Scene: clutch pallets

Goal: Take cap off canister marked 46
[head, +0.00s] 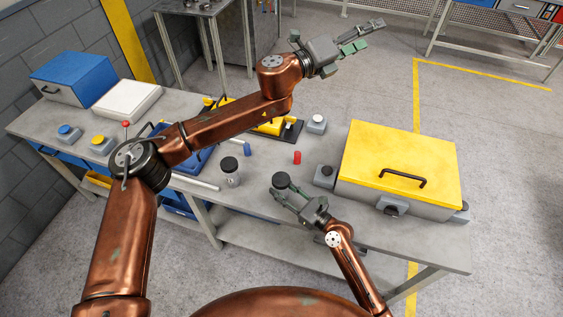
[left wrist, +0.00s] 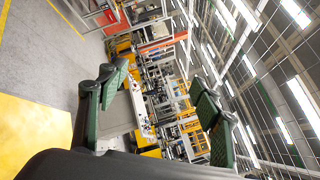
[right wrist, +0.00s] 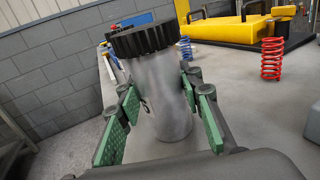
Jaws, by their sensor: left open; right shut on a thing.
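My right gripper (head: 290,196) is shut on a canister with a black ridged cap (head: 281,181). In the right wrist view its plain grey metal body (right wrist: 160,95) stands between the green finger pads, and its cap (right wrist: 142,40) is on.
A yellow-lidded box (head: 385,155) with a black handle stands to the right on the bench (head: 190,201). A red spring (head: 297,158) and a blue spring (head: 247,149) stand behind the canisters. A blue bin (head: 190,160) lies left, partly behind my left arm.

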